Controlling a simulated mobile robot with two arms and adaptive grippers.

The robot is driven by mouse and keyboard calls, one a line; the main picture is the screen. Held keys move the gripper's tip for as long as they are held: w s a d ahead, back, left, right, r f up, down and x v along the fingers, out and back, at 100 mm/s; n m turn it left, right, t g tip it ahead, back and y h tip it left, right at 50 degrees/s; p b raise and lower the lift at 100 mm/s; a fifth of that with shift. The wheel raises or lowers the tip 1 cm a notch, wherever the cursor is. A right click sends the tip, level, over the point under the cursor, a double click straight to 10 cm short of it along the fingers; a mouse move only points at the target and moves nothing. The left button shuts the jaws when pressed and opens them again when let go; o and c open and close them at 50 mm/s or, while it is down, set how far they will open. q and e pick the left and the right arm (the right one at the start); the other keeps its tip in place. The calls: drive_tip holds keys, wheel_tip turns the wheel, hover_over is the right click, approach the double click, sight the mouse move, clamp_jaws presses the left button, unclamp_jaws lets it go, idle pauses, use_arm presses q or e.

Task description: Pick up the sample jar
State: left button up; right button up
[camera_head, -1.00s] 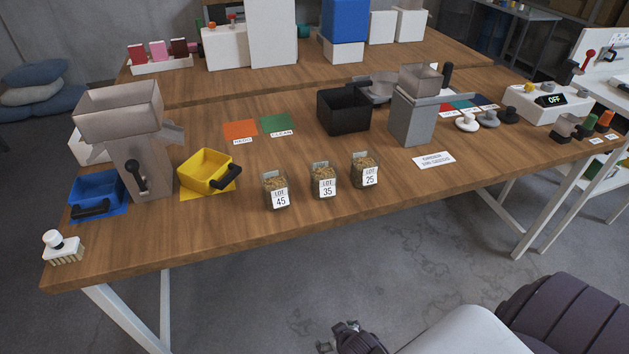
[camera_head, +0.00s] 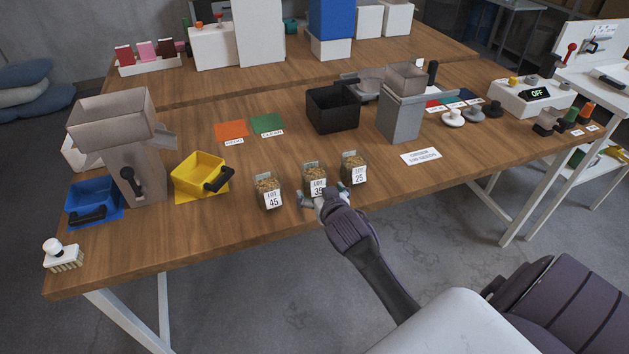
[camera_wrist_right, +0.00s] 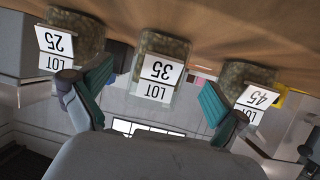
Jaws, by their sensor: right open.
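Three clear sample jars with brown grainy contents stand in a row near the table's front edge: the LOT 45 jar (camera_head: 268,191), the LOT 35 jar (camera_head: 314,175) and the LOT 25 jar (camera_head: 353,168). My right gripper (camera_head: 318,197) is open at the front of the LOT 35 jar. In the right wrist view the LOT 35 jar (camera_wrist_right: 163,52) appears upside down, centred between the two teal-padded fingertips of the gripper (camera_wrist_right: 155,100). The LOT 25 jar (camera_wrist_right: 75,38) and LOT 45 jar (camera_wrist_right: 247,75) lie just outside the fingers. My left gripper is out of view.
A yellow bin (camera_head: 200,174), a blue bin (camera_head: 92,200) and a grey hopper machine (camera_head: 135,150) stand to the left. A black box (camera_head: 332,108) stands behind the jars. A white label card (camera_head: 421,156) lies to the right, with bare wood around it.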

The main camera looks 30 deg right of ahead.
sight(315, 184)
drive_tip(key=shift+p+x, duration=0.45)
drive_tip(key=shift+x, duration=2.5)
drive_tip(key=shift+s, duration=0.1)
drive_tip(key=c, duration=1.4)
drive_tip(key=shift+r, duration=0.15)
drive_tip(key=shift+c, duration=0.2)
wheel_tip(315, 184, up, 10)
drive_tip(key=shift+f, duration=0.2)
drive_tip(key=shift+r, duration=0.1)
